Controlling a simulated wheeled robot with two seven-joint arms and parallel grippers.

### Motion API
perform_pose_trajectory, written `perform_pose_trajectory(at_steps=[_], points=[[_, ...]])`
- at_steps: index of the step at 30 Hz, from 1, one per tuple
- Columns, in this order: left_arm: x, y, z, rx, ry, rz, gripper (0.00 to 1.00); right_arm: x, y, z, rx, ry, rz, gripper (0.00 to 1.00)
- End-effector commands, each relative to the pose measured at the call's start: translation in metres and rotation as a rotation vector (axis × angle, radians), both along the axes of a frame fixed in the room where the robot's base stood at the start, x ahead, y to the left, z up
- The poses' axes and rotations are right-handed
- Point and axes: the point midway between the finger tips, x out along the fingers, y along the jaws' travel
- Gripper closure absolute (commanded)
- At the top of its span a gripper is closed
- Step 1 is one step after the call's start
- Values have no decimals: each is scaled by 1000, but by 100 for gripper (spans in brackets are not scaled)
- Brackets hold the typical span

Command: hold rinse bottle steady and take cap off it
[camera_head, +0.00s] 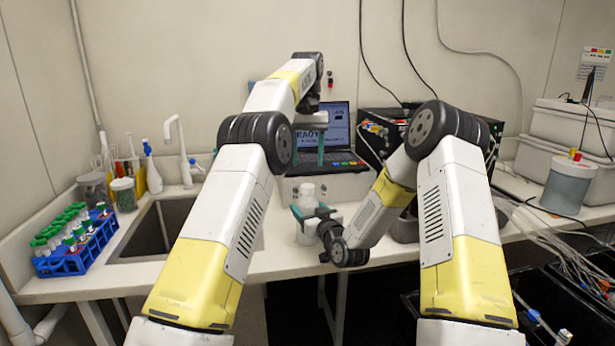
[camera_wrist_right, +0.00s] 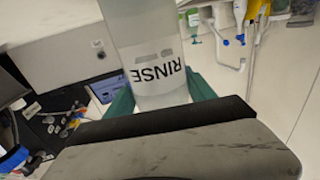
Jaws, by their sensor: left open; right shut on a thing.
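The rinse bottle (camera_head: 305,232) is white and stands upright at the front of the bench in the head view, with its white cap (camera_head: 307,189) on top. In the right wrist view the bottle (camera_wrist_right: 152,55) appears upside down, with the word RINSE readable. My right gripper (camera_head: 313,212) is shut on the upper body of the bottle, with teal fingers on both sides; the fingers also show in the right wrist view (camera_wrist_right: 162,95). My left gripper (camera_head: 320,150) is open and points down above the bottle, apart from the cap. The cap is out of the right wrist view.
A laptop (camera_head: 345,130) stands behind the bottle. A sink (camera_head: 150,232) and a blue tube rack (camera_head: 82,250) are to the left. A lidded container (camera_head: 568,187) and white bins (camera_head: 570,128) stand at the right. My arms hide part of the bench.

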Motion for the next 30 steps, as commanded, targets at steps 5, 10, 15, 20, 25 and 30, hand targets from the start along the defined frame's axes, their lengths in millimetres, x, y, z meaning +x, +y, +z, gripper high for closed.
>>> perform_pose_trajectory(at_steps=[5, 10, 15, 20, 25, 30], points=[[0, 0, 0, 0, 0, -375, 45, 0, 0, 0, 0, 0, 0, 100], [0, 0, 0, 0, 0, -750, 45, 0, 0, 0, 0, 0, 0, 100], [0, 0, 0, 0, 0, -1126, 45, 0, 0, 0, 0, 0, 0, 100], [0, 0, 0, 0, 1, -1479, 45, 0, 0, 0, 0, 0, -1, 100], [0, 0, 0, 0, 1, -1855, 45, 0, 0, 0, 0, 0, -1, 100], [0, 0, 0, 0, 1, -2229, 45, 0, 0, 0, 0, 0, -1, 100]])
